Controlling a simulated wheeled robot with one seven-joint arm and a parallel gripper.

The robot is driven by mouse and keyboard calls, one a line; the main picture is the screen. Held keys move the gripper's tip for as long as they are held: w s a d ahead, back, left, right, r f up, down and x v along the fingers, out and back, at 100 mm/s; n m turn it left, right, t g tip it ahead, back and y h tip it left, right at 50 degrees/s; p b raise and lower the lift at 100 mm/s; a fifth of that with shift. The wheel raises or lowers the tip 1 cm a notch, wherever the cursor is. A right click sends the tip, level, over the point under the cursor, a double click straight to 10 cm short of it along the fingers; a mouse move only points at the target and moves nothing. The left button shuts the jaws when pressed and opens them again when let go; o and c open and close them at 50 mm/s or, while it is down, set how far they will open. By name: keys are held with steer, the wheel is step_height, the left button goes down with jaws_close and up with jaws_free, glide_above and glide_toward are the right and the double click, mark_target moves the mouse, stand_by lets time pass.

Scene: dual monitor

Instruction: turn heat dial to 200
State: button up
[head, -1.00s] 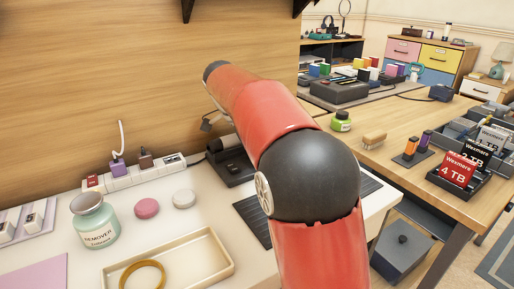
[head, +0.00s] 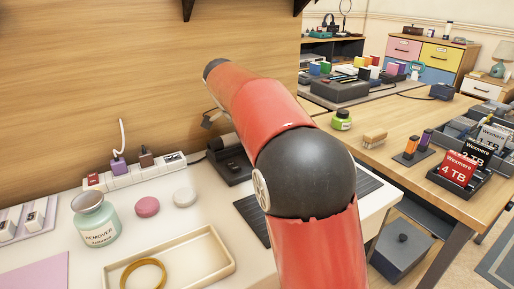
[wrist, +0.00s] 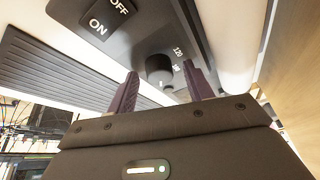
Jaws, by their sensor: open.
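The heat dial (wrist: 160,69) is a dark round knob on a dark panel in the wrist view. Pale numbers run beside it; one reads 120, and the others are too small to read surely. My gripper (wrist: 162,73) is open, with one purple finger on each side of the dial as seen from the wrist. I cannot tell whether the fingers touch it. The dark device (head: 229,158) is partly hidden behind my red arm in the head view, where the dial and gripper are out of sight.
An OFF/ON switch (wrist: 108,15) sits near the dial, and a pale cylinder (wrist: 235,45) lies to its right. In the head view, a power strip (head: 142,170), a remover jar (head: 95,222) and a shallow tray (head: 205,259) stand left of my arm. A wooden wall (head: 120,70) rises behind.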

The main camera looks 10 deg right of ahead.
steer(key=v, duration=0.7)
steer(key=shift+a+r, duration=0.2)
steer(key=shift+r, duration=0.2)
